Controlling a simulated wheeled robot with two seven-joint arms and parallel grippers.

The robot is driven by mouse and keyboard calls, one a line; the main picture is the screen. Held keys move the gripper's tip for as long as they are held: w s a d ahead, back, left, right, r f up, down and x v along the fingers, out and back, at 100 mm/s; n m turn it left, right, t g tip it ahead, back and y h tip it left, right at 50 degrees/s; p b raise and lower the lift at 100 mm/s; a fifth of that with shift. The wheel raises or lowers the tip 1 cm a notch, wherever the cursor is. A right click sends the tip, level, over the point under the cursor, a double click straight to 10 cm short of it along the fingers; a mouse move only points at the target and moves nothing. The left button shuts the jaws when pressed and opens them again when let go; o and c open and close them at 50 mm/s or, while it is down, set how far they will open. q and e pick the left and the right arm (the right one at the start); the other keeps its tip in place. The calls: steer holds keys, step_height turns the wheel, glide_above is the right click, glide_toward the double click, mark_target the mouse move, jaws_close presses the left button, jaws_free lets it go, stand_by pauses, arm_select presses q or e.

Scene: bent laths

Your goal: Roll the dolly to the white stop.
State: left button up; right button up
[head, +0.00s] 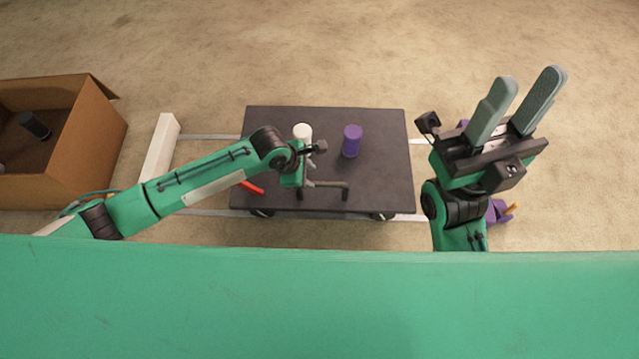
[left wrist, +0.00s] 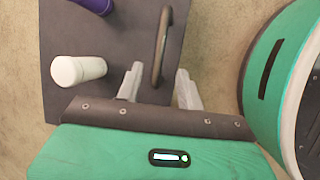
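The dolly (head: 385,125) is a dark flat platform on wheels, with a grey bar handle (head: 332,185) on top. The white stop (head: 160,150) is a white block to the left of the dolly, with a gap between them. My left gripper (head: 306,178) is over the dolly at the handle. In the left wrist view its two fingers (left wrist: 159,87) are apart, with the handle (left wrist: 162,45) between them and space on both sides. My right gripper (head: 528,82) is open and empty, to the right of the dolly, fingers pointing away from me.
A white cylinder (head: 302,131) and a purple cylinder (head: 352,140) stand on the dolly; a red piece (head: 252,187) is partly hidden by my left arm. Pale rails (head: 205,137) run under the dolly. A cardboard box (head: 95,135) stands left of the stop. A purple object (head: 495,212) lies right.

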mark_target(322, 184)
arm_select(q)
steer(key=b+x, duration=0.3)
steer(key=x, duration=0.5)
jaws_close()
